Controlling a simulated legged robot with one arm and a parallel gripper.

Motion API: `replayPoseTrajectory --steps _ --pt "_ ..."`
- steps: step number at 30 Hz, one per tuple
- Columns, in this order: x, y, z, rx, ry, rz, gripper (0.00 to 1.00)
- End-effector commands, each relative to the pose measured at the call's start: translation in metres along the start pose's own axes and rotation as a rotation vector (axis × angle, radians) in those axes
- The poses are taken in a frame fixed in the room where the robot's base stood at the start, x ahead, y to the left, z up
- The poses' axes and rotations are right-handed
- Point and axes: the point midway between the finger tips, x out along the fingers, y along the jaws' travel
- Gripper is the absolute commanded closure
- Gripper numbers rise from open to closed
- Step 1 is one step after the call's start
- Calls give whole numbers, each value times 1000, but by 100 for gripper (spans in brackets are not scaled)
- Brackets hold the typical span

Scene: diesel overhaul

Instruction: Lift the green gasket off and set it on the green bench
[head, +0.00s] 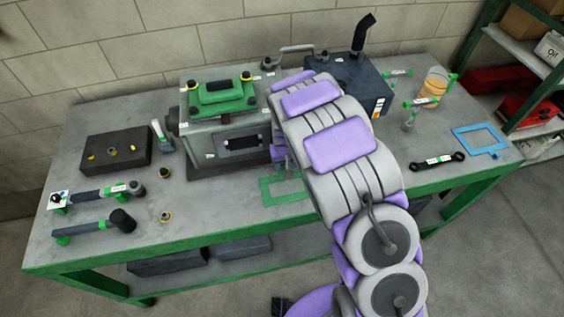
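The green gasket (266,191) is a thin rectangular frame at the bench's front middle, in front of the engine block. It looks flat on or just above the grey top; I cannot tell whether it touches. My arm hides its right part. The green bench (225,212) has a grey top and green edges. A small purple part of my gripper (280,158) shows beside the engine block, just behind and above the gasket. Its fingertips are not clear, so I cannot see whether they hold the gasket.
The grey engine block (200,146) carries a green cover (218,98). A dark box (116,148) and several tools are at left. A dark tank (362,82), a blue gasket (456,136) and a black wrench (437,161) are at right. The front left of the bench is partly clear.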

Motion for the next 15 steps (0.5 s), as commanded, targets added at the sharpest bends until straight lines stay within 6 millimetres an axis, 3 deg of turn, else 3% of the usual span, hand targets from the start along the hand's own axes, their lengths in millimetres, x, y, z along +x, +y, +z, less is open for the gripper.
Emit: replayPoseTrajectory --steps 10,15 --pt "-1 -4 -1 -3 0 6 52" --pt "-19 -3 -2 -2 4 5 52"
